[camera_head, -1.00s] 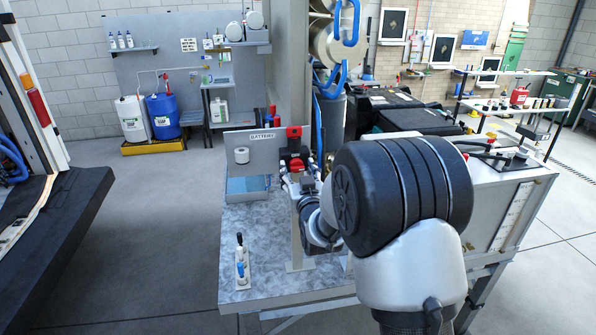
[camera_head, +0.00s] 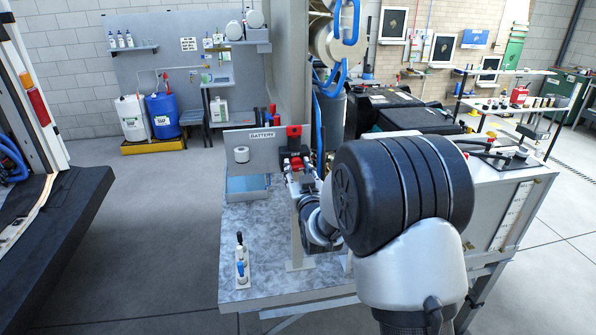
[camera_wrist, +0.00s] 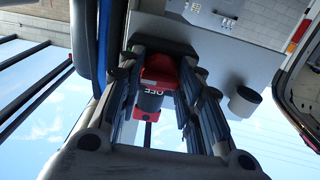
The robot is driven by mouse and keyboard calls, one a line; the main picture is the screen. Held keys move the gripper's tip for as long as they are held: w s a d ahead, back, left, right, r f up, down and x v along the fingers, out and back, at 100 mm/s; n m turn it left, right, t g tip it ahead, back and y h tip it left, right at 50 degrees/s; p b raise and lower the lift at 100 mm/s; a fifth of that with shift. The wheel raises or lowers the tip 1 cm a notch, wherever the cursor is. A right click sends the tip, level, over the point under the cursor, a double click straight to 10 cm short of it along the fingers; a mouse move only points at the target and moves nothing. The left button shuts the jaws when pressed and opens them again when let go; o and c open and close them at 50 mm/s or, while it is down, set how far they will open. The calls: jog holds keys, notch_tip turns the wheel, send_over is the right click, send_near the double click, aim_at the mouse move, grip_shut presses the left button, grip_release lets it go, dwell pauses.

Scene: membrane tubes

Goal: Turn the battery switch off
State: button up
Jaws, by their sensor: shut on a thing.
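The battery switch has a red handle, which shows between the fingers of my gripper in the wrist view (camera_wrist: 160,70). A black part with white "OFF" lettering (camera_wrist: 150,92) sits beside the red. My gripper (camera_wrist: 162,85) is shut on the red handle, one finger on each side. In the head view, the red handle (camera_head: 297,163) is at the tip of my gripper (camera_head: 298,177), in front of the grey panel marked "BATTERY" (camera_head: 250,162). My fingers and arm partly hide the switch.
A white round fitting (camera_head: 241,154) is on the panel, left of the switch. Another red part (camera_head: 293,130) stands above the switch. Blue hoses (camera_head: 320,115) hang close on the right.

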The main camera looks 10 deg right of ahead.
jog(key=shift+b, duration=0.45)
jog(key=n+b, duration=0.8)
jog(key=b, duration=0.3)
jog(key=shift+d+f+n, duration=0.1)
jog(key=shift+f+n, duration=0.05)
jog(key=shift+n, duration=0.15)
jog(key=n+b, duration=0.4)
jog(key=shift+r+n+b, duration=0.15)
jog(key=shift+n+b, duration=0.85)
jog(key=shift+n, duration=0.35)
jog(key=shift+r+n+b, duration=0.15)
jog(key=shift+n+b, duration=0.85)
jog(key=shift+n, duration=0.35)
jog(key=o, duration=1.1)
